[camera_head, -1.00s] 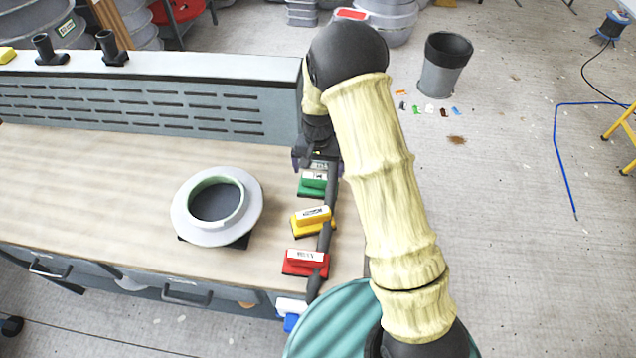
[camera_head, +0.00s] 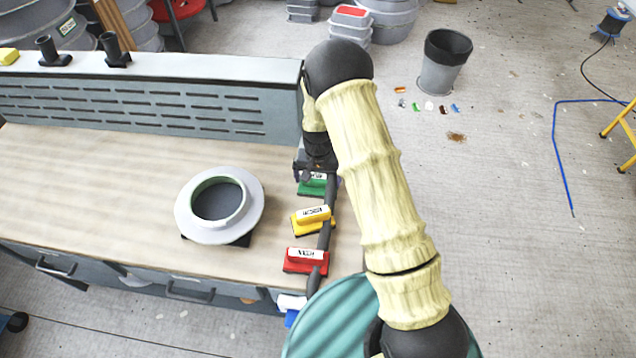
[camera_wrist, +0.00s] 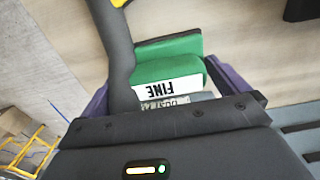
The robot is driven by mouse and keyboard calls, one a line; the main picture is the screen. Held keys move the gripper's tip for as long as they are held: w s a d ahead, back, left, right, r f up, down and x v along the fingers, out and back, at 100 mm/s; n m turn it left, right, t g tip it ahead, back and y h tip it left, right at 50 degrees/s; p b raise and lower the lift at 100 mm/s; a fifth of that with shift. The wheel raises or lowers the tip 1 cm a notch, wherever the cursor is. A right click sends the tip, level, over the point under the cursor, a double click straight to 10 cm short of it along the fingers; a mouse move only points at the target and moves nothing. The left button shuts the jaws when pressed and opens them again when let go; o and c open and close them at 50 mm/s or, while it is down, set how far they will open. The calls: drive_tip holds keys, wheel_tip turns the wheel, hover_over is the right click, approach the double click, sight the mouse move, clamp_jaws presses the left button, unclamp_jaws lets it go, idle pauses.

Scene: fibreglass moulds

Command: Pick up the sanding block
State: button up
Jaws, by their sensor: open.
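Three sanding blocks lie in a row near the bench's right edge: a green one (camera_head: 312,188), a yellow one (camera_head: 312,218) and a red one (camera_head: 305,259). My gripper (camera_head: 316,172) is open at the far end of the row, just beyond the green block and partly covering it. A grey labelled piece (camera_wrist: 165,104) sits closer in, between the fingers and partly hidden by the gripper body. I cannot tell whether anything touches.
A dark hose (camera_head: 325,232) runs along the blocks' right side and crosses the left finger in the wrist view. A round flanged mould (camera_head: 250,212) stands left of the blocks. A slotted panel (camera_head: 150,108) closes the bench's back. The bench's left part is clear.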

sight(317, 176)
drive_tip(key=shift+c, duration=0.4)
drive_tip(key=c, duration=0.7)
drive_tip(key=shift+r, duration=0.15)
wheel_tip(317, 176, up, 10)
drive_tip(key=b, duration=0.3)
drive_tip(key=shift+o, duration=1.1)
drive_tip(key=shift+c, duration=0.2)
